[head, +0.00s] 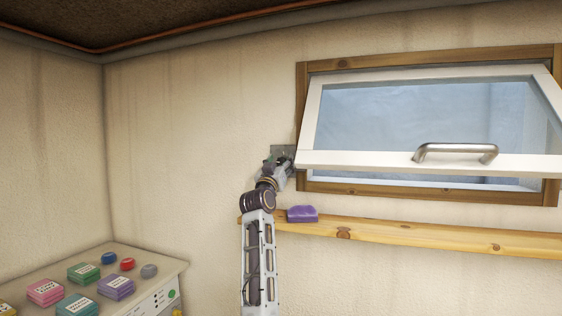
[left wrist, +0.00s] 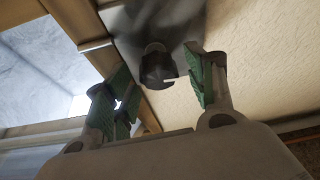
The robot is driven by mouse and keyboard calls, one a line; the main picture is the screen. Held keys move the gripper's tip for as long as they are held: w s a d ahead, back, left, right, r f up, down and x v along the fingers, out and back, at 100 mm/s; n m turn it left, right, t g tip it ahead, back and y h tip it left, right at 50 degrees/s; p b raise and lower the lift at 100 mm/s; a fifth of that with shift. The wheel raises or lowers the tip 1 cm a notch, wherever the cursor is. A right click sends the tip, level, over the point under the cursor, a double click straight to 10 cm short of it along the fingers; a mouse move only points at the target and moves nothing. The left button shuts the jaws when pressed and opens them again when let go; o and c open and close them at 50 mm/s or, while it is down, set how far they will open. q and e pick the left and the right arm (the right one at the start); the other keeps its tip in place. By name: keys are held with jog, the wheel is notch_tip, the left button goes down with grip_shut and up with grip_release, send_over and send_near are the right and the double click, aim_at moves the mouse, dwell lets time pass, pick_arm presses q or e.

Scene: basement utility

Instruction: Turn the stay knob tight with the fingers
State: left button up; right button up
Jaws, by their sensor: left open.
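The stay knob (left wrist: 157,66) is a dark round knob with a pale mark in the left wrist view. It sits on a grey metal plate (left wrist: 135,25) at the window frame. The plate also shows in the head view (head: 279,151), partly hidden by my arm. My left gripper (left wrist: 160,88) has its green fingers apart, one on each side of the knob, with gaps showing; I cannot tell its depth along the fingers. In the head view the left gripper (head: 280,163) is at the plate and hides the knob. My right gripper is not in view.
The white window sash (head: 400,161) is tilted open with a metal handle (head: 456,151). Below it runs a wooden shelf (head: 420,236) with a purple sponge-like block (head: 302,214). A cabinet (head: 165,263) with coloured boxes stands at lower left. The wall left of the arm is clear.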

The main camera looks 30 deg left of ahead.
pick_arm(q)
jog(key=shift+w+a+r, duration=0.1)
jog(key=shift+w+r, duration=0.05)
jog(key=shift+w, duration=0.2)
jog(key=shift+c, duration=0.3)
jog(key=c, duration=1)
